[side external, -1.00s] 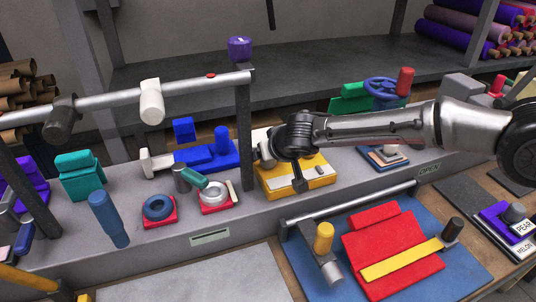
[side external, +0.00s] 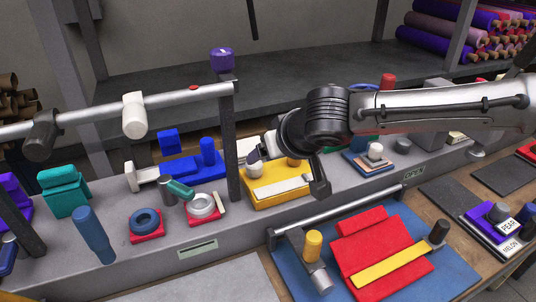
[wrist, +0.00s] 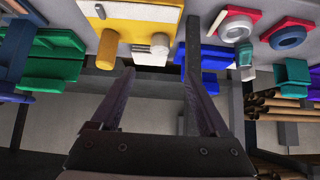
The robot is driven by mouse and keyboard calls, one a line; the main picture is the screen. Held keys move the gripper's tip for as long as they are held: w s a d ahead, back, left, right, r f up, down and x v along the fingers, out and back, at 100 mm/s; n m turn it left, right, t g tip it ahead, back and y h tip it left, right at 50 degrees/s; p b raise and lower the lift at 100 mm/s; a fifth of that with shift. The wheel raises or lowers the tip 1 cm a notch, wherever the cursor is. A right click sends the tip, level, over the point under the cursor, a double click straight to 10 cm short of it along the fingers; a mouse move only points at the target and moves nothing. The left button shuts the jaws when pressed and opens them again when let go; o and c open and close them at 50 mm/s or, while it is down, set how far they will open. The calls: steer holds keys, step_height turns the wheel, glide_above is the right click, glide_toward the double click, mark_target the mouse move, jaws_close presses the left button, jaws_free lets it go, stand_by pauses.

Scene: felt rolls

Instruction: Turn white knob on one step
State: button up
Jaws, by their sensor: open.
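A white knob (side external: 255,162) stands on the left part of a yellow block (side external: 248,198), with a yellow knob (side external: 294,162) to its right. A pale bar lies on the block's front. My gripper (side external: 287,168) is over the block; in the wrist view my gripper (wrist: 160,72) is open and empty, its fingers apart from both knobs. My wrist hides part of the block's back in the side view.
A grey post (side external: 229,140) stands just left of the yellow block and carries a rail with a white roller (side external: 134,116). Another white knob (side external: 375,150) stands on a plate to the right. A red board (side external: 380,245) and a metal bar lie in front.

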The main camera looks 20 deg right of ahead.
mark_target(257, 163)
stand_by(0.3)
step_height(257, 163, up, 6)
steer(key=w+d+n+g+y, duration=0.1)
steer(key=w+n+g+y, duration=0.15)
steer(key=n+g, duration=0.75)
steer(key=w+d+f+n+t+y, duration=0.2)
steer(key=w+d+t, duration=0.1)
steer(key=w+d, duration=0.15)
steer(key=shift+h, duration=0.25)
steer(key=x, duration=1.3)
steer(key=shift+w+a, duration=0.15)
steer(key=shift+a, duration=0.1)
